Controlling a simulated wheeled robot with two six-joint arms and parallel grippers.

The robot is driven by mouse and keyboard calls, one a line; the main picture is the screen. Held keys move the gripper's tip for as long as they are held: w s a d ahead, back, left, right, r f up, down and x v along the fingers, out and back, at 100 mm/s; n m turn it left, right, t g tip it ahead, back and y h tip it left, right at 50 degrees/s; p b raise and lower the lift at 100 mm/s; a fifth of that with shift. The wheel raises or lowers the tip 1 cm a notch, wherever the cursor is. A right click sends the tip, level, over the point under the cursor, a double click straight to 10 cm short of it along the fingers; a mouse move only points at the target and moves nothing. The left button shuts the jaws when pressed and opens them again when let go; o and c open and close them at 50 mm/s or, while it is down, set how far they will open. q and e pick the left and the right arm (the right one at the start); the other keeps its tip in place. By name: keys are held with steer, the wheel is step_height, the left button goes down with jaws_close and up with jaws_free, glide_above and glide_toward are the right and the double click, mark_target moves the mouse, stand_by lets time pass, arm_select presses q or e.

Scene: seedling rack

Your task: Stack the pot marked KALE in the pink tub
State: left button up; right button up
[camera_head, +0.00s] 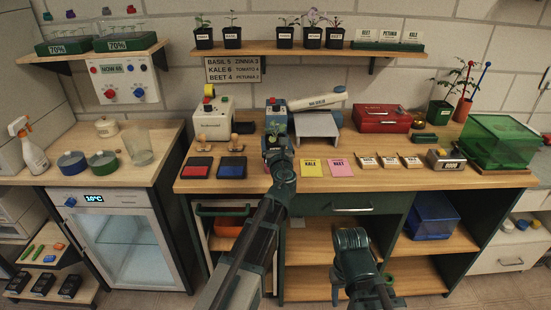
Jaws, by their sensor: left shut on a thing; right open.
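My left gripper (275,153) is shut on a small dark pot with a green seedling (273,142), in front of the blue-grey machine on the bench. The pot's label is too small and covered to read. Several dark labelled pots stand on the wall shelf, such as one at its left end (204,38); I cannot make out KALE on them. A yellow card marked KALE (311,168) lies on the bench right of my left gripper. No pink tub shows. My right gripper (384,290) is low in front of the bench, open and empty.
A pink card marked BEET (341,168) lies beside the yellow one. Red (197,168) and blue (232,167) ink pads lie left of my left gripper. A grey stand (317,125), red toolbox (381,118) and green clear bin (503,140) occupy the back and right.

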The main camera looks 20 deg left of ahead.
arm_select(q)
steer(key=shift+f+b, duration=1.8)
steer(key=shift+f, duration=0.1)
steer(key=shift+f+b, duration=0.3)
steer(key=shift+b, duration=0.05)
steer(key=o, duration=1.3)
steer(key=shift+r, duration=0.25)
steer(key=shift+r+p, duration=0.4)
steer(key=shift+p, duration=0.25)
steer(key=v, duration=1.2)
steer(key=shift+f, duration=0.3)
